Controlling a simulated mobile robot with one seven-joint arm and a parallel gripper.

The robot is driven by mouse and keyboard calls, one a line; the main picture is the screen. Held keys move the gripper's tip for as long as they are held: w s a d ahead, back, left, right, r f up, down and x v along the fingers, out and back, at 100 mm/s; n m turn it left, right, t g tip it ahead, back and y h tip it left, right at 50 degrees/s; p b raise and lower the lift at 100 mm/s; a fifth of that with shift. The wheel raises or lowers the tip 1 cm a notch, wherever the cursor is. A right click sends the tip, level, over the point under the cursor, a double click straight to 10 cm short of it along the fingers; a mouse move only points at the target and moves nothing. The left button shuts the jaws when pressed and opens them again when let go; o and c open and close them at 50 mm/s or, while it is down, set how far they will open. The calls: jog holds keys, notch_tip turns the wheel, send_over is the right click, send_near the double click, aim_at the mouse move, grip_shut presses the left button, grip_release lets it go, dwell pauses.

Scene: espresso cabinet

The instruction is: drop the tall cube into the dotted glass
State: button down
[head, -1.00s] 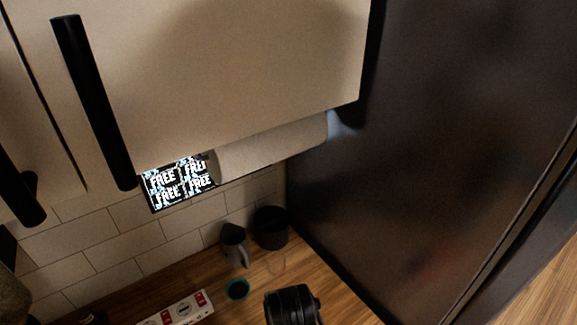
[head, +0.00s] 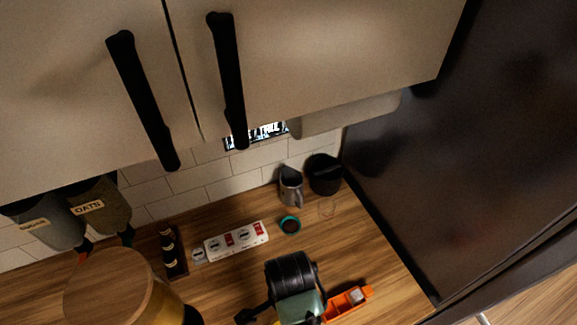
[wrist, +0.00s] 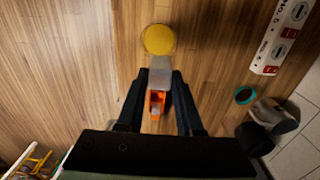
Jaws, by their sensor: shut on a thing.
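My gripper (wrist: 160,80) is shut on a pale grey block (wrist: 160,68), which looks like the tall cube, in the wrist view. The block is held between the fingertips above the wooden counter. In the head view my arm hides the fingertips and the held block. I cannot make out the glass in the wrist view.
An orange tray (head: 335,309) with a whitish block (head: 356,296) is at the front. A teal-rimmed cup (head: 290,225), grey pitcher (head: 291,186), black canister (head: 325,174) and power strip (head: 236,241) stand behind. A yellow disc (wrist: 159,39) lies on the counter. Cabinets overhang.

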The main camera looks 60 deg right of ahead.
jog(key=shift+f, duration=1.45)
jog(key=shift+c, duration=2.4)
grip_release()
